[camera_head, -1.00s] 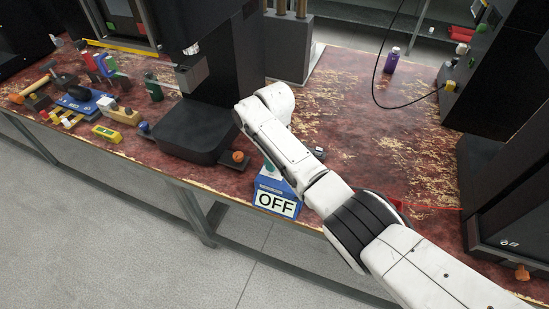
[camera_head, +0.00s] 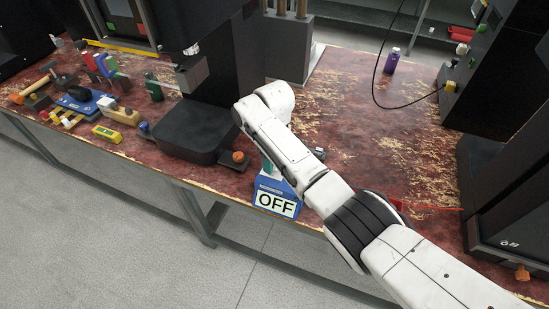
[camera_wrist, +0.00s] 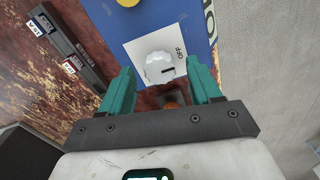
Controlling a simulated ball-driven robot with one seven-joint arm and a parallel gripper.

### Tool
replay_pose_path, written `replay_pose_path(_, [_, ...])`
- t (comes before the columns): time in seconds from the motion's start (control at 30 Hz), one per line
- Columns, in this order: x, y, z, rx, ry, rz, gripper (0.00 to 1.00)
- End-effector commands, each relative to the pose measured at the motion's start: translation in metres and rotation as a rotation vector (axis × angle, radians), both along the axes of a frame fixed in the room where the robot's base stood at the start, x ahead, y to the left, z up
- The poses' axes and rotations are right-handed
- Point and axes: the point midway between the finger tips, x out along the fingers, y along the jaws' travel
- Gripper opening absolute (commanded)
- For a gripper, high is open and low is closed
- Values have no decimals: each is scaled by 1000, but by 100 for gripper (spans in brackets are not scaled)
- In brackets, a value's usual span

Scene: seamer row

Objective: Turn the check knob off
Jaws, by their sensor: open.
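The check knob (camera_wrist: 158,68) is white and round, on a white plate (camera_wrist: 138,47) on top of a blue box. The plate has the word OFF printed at its right side in the wrist view. A short dark mark on the knob points to the right, below that word. The blue box (camera_head: 267,190) stands at the bench's front edge in the head view, with a large OFF sign (camera_head: 275,201) on its front. My gripper (camera_wrist: 160,74) is open, its teal fingers on either side of the knob; contact cannot be told. In the head view my arm hides the knob.
A yellow round part (camera_wrist: 128,2) sits on the box beyond the knob. An orange knob (camera_head: 238,157) is left of the box, by a black machine base (camera_head: 195,132). A grey strip with labels (camera_wrist: 66,45) lies nearby. The bench right of my arm is mostly clear.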

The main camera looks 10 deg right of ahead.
Motion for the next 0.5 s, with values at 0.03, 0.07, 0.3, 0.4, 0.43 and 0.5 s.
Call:
replay_pose_path(0.03, [1,0,7,1,-4,0,63])
replay_pose_path(0.07, [1,0,10,1,-3,0,63])
replay_pose_path(0.3, [1,0,56,1,-6,0,63])
replay_pose_path(0.4, [1,0,74,1,-6,-1,63])
replay_pose_path(0.43, [1,0,78,1,-4,-1,63])
replay_pose_path(0.5, [1,0,88,1,-4,0,63])
